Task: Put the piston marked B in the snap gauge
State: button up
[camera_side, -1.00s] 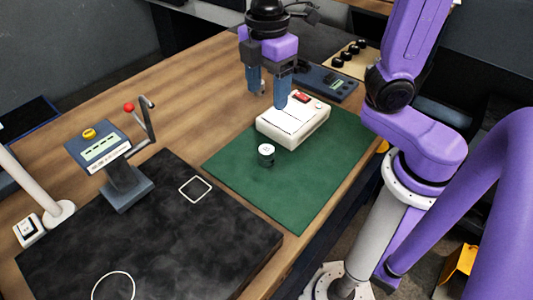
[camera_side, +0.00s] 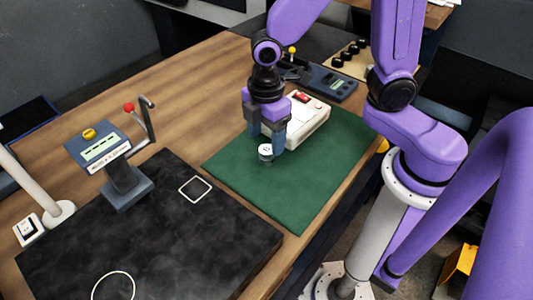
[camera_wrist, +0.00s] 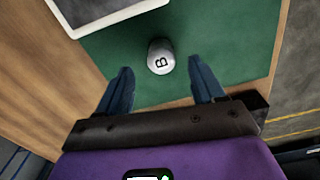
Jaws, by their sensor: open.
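The piston (camera_side: 265,153) is a small grey cylinder with a pale top, upright on the green mat (camera_side: 290,195). In the wrist view the piston (camera_wrist: 160,60) shows a dark letter B on its top. My gripper (camera_side: 266,139) is open and points down over the piston. In the wrist view my gripper (camera_wrist: 161,70) has its fingertips either side of the piston, with gaps; I cannot tell their exact height. A grey stand with a display and a bent, red-knobbed lever (camera_side: 122,180) is at left; I cannot tell for sure whether it is the snap gauge.
A white box with a red display (camera_side: 312,118) stands on the mat close behind my gripper. A dark blue-grey device with a display (camera_side: 330,82) lies beyond it. A black slab with white outlines (camera_side: 200,240) fills the front left. The mat's front is clear.

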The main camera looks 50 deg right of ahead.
aim_at(266, 149)
jog(key=shift+f, duration=2.55)
grip_shut()
jog(key=shift+a+r, duration=0.1)
jog(key=shift+r, duration=0.1)
